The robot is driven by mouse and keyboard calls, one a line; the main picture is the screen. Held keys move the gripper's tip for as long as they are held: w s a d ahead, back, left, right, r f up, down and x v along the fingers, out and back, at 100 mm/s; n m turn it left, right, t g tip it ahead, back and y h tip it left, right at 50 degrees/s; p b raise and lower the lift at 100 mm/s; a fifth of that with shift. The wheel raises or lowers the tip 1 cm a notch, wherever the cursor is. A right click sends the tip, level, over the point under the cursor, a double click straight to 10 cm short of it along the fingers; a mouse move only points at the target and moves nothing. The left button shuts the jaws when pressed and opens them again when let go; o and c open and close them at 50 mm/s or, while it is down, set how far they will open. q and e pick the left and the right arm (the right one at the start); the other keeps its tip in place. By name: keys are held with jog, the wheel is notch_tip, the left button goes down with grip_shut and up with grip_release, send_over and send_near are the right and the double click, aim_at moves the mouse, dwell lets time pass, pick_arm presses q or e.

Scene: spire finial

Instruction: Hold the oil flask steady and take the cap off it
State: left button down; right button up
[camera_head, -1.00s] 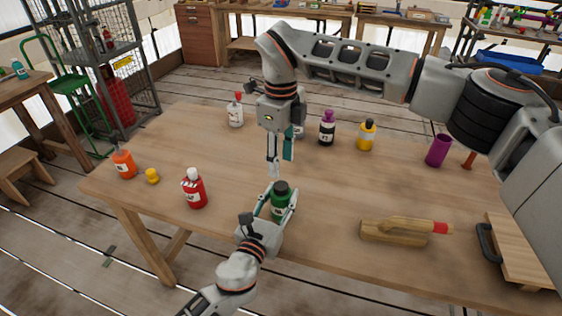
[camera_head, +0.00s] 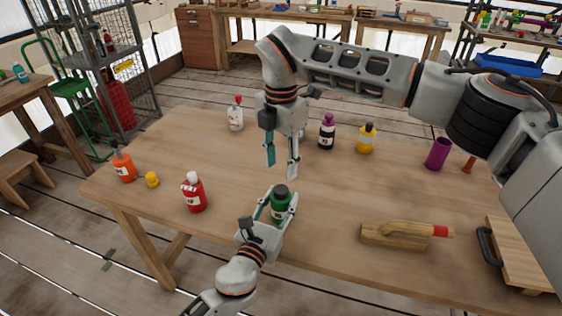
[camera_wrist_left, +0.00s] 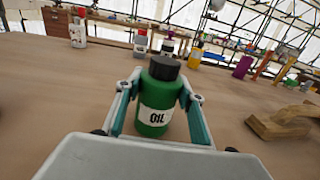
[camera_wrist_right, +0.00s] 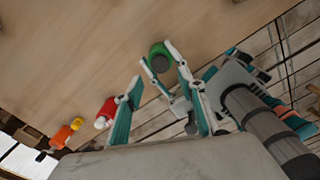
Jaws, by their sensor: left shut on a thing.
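The oil flask (camera_head: 280,207) is green with a black cap (camera_head: 281,190) on top. It stands upright at the table's near edge. The left wrist view shows its white OIL label (camera_wrist_left: 154,117). My left gripper (camera_head: 277,207) is shut around the flask's body from the near side, a finger on each side. My right gripper (camera_head: 282,171) points down above the flask, open and empty, with a gap between its fingertips and the cap. In the right wrist view the cap (camera_wrist_right: 160,64) appears beyond and between my right fingers.
On the table (camera_head: 330,195) stand a red bottle (camera_head: 194,195), an orange bottle (camera_head: 123,165), a small yellow piece (camera_head: 152,180), a purple-capped bottle (camera_head: 326,135) and a yellow bottle (camera_head: 366,138). A wooden float (camera_head: 395,237) lies right of the flask. Table between them is clear.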

aim_at(281, 189)
jog(key=m, duration=1.2)
jog(key=shift+m, duration=0.3)
jog(key=shift+f, duration=4.05)
